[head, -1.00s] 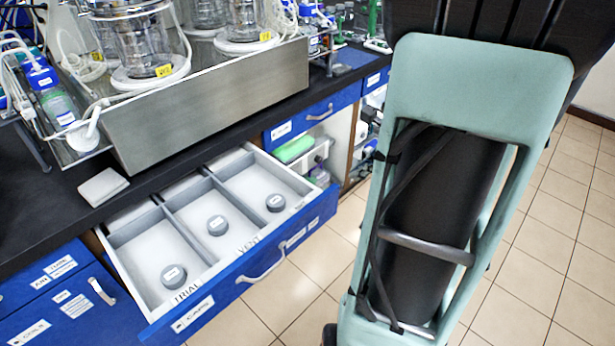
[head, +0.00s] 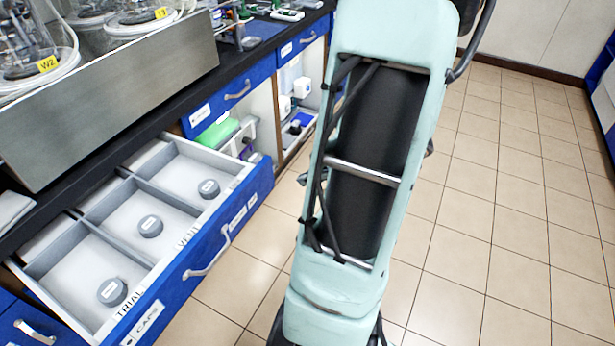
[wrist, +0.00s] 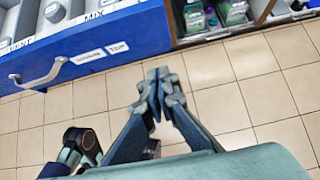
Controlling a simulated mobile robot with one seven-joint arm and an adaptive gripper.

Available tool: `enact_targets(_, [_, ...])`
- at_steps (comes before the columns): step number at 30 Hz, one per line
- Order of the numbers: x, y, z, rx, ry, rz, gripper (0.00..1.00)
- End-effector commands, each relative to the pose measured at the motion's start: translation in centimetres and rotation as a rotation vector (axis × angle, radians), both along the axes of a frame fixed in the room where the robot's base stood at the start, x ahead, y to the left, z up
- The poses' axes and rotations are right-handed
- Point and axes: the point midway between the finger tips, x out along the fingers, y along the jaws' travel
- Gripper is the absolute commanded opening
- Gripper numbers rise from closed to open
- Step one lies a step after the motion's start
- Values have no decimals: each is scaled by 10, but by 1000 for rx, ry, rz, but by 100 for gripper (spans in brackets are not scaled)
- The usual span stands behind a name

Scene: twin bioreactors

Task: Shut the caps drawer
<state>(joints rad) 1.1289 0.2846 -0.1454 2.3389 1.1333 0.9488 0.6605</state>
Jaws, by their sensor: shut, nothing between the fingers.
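The caps drawer (head: 172,287) is pulled out from under the black bench in the head view. It has a blue front with a "CAPS" label and a silver handle (head: 209,257). Three compartments each hold a grey round cap, one of them near the "TRIAL" label (head: 112,292). In the wrist view the drawer front (wrist: 110,47) and its handle (wrist: 40,76) are at the upper left. My gripper (wrist: 155,76) is shut and empty, over the floor and in front of the drawer's right end, apart from it in the picture. My gripper is not visible in the head view.
The black bench (head: 105,157) carries a steel tray (head: 120,95) with glass vessels. Right of the drawer is an open shelf with a green box (head: 217,134). The tiled floor (head: 500,240) to the right is clear.

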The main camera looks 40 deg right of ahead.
Motion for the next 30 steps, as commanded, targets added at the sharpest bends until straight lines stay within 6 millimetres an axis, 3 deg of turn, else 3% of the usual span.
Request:
enact_targets(3, [19, 7, -24, 2, 2, 4, 0])
enact_targets(9, [47, 16, -50, 0, 1, 4, 0])
enact_targets(18, [78, 26, -45, -3, 1, 2, 0])
enact_targets(30, [81, 26, -45, -2, 1, 1, 0])
